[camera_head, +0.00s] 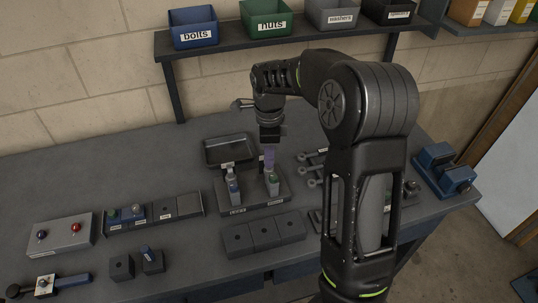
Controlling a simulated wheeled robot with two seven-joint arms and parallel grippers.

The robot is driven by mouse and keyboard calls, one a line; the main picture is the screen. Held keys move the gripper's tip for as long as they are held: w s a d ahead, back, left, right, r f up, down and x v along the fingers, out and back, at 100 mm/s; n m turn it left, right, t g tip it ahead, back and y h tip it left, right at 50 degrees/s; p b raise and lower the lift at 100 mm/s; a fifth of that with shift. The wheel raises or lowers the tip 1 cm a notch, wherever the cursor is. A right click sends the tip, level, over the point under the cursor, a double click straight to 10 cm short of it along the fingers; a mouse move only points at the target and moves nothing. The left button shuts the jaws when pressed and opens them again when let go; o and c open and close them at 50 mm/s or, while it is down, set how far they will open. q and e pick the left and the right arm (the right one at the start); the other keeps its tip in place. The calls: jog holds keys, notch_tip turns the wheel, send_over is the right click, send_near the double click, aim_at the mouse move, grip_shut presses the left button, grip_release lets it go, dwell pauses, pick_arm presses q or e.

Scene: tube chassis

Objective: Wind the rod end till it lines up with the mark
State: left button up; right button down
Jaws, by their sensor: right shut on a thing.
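A dark stand (254,202) with a white label on its front lies mid-bench. It bears two upright pieces: a grey one with a blue band (232,186) at left and a grey one with green (274,185) at right. My right gripper (269,158) points down above the right piece and is shut on a purplish part (269,154). The fingers hide much of this part, and I cannot make out a rod end or a mark on it. I cannot tell whether it touches the green-banded piece. My left gripper is not in view.
A dark tray (229,139) stands behind the stand; a three-hole block (237,240) is in front. Several ring-ended parts (315,182) lie at right, partly behind my arm. A button box (47,243) is at left, a blue vise (450,180) far right. A bin shelf (245,43) hangs above.

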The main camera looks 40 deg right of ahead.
dwell(0.3)
jog(key=n, duration=0.4)
jog(key=shift+n, duration=0.7)
jog(key=n, duration=0.4)
jog(key=shift+n, duration=0.6)
jog(key=n, duration=0.4)
jog(key=shift+n, duration=0.6)
